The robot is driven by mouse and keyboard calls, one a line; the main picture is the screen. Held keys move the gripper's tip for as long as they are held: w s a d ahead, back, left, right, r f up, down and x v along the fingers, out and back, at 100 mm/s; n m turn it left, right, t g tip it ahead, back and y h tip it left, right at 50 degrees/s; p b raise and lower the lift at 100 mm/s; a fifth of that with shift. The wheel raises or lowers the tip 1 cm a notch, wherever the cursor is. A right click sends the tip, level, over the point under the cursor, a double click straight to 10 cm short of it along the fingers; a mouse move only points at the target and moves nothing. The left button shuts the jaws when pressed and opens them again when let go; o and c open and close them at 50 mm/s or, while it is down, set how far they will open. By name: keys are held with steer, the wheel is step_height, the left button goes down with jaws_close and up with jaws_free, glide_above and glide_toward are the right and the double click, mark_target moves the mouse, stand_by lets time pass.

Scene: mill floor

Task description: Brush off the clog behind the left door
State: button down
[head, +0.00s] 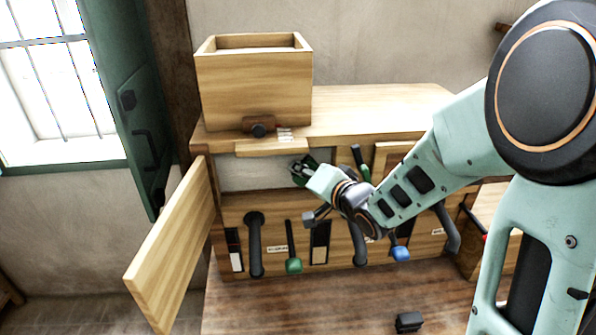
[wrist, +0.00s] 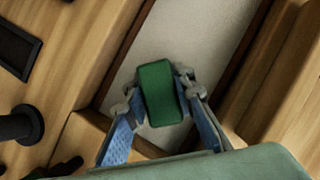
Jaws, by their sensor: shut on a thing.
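The left door (head: 176,251) of the wooden cabinet is swung wide open to the left. Behind it a pale recess (head: 250,175) shows; its pale back also fills the middle of the wrist view (wrist: 205,45). My gripper (head: 304,171) is at the right end of this recess. In the wrist view it is shut on a green block (wrist: 160,92), with a finger on each side. The block is in front of the pale surface; I cannot tell whether it touches it. No clog can be made out; my gripper and the block hide part of the recess.
An open wooden hopper (head: 253,88) stands on the cabinet top. Below the recess are a dark pipe (head: 254,245), a green-ended lever (head: 292,250) and a blue-ended lever (head: 400,252). A small black block (head: 408,322) lies on the bench. The bench's front left is clear.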

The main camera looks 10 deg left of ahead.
mark_target(239, 173)
steer(key=shift+s+a+f+b, duration=0.15)
steer(key=shift+a+b, duration=0.35)
steer(key=shift+a, duration=0.6)
steer(key=shift+s+a+r+b, duration=0.1)
steer(key=shift+s+a+b, duration=0.05)
steer(key=shift+a, duration=0.25)
steer(key=shift+s+a+r+b, duration=0.1)
steer(key=shift+a+b, duration=0.05)
steer(key=shift+a, duration=0.2)
steer(key=shift+s+a+f+b, duration=0.1)
steer(key=shift+s+a+b, duration=0.15)
steer(key=shift+a+b, duration=0.55)
steer(key=shift+s+a+f+b, duration=0.1)
steer(key=shift+s+a+b, duration=0.25)
steer(key=shift+a, duration=0.85)
steer(key=shift+s+a+r+b, duration=0.1)
steer(key=shift+a+b, duration=0.75)
steer(key=shift+a, duration=0.2)
steer(key=shift+a+r, duration=0.15)
steer(key=shift+a, duration=0.1)
steer(key=a+b, duration=0.2)
steer(key=shift+s+a+b, duration=0.2)
steer(key=shift+s+b, duration=0.15)
steer(key=shift+b, duration=0.05)
steer(key=shift+s+a+b, duration=0.15)
steer(key=shift+a+b, duration=0.25)
steer(key=shift+a, duration=0.1)
